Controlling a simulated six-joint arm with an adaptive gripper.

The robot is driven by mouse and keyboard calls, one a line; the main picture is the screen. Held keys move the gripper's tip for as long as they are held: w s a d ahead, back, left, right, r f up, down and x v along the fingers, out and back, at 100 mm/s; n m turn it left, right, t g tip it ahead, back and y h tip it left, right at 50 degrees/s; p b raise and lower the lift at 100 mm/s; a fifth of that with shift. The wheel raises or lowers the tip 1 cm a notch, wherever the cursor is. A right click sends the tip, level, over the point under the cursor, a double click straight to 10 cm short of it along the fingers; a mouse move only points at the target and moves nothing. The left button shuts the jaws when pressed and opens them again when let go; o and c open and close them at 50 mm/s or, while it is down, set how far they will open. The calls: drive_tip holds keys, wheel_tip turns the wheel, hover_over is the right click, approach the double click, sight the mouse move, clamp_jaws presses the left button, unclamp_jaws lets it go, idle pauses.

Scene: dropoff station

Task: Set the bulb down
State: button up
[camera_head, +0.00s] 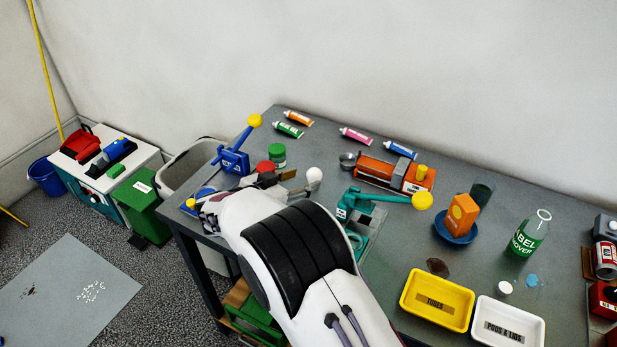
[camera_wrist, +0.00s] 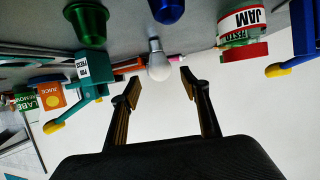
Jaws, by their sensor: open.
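The white bulb (camera_head: 314,175) is on the grey table, just right of my gripper (camera_head: 296,181) in the head view. In the wrist view, which looks upside down, the bulb (camera_wrist: 159,66) appears upright on its grey base with the white globe uppermost. My gripper (camera_wrist: 160,91) is open, its two fingers spread. The bulb shows in the gap just past the fingertips, with no finger visibly touching it. My arm hides part of the table in the head view.
A jam jar with a red lid (camera_wrist: 243,52) stands close to one finger. A teal press (camera_head: 372,200) with a yellow knob is right of the bulb. A blue lever tool (camera_head: 235,160) and an orange machine (camera_head: 390,173) stand nearby. Small clear table patches lie behind the bulb.

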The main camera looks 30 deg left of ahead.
drive_tip(key=shift+v, duration=2.8)
drive_tip(key=w+d+r+n+y, duration=0.1)
drive_tip(key=w+d+r+y, duration=0.3)
drive_tip(key=r, duration=0.5)
drive_tip(key=w+d+r+y, duration=0.2)
drive_tip(key=w+r, duration=0.4)
drive_tip(key=r, duration=0.3)
drive_tip(key=s+d+r+n+y, duration=0.2)
drive_tip(key=d+r+y, duration=0.1)
drive_tip(key=d+r, duration=0.8)
drive_tip(key=s+d+f+g+h, duration=0.2)
drive_tip(key=s+d+f, duration=0.2)
drive_tip(key=s+d, duration=0.7)
drive_tip(key=s+d+f+g+h, duration=0.2)
drive_tip(key=s+d+f, duration=0.3)
drive_tip(key=s+d, duration=0.5)
drive_tip(key=s+d+f+m+g+h, duration=0.1)
drive_tip(key=s+d+f, duration=0.4)
drive_tip(key=s+d, duration=0.6)
drive_tip(key=d+g+h, duration=0.1)
drive_tip(key=d+g, duration=0.1)
drive_tip(key=d, duration=0.2)
drive_tip(key=shift+s+g+h, duration=0.3)
drive_tip(key=shift+s, duration=0.05)
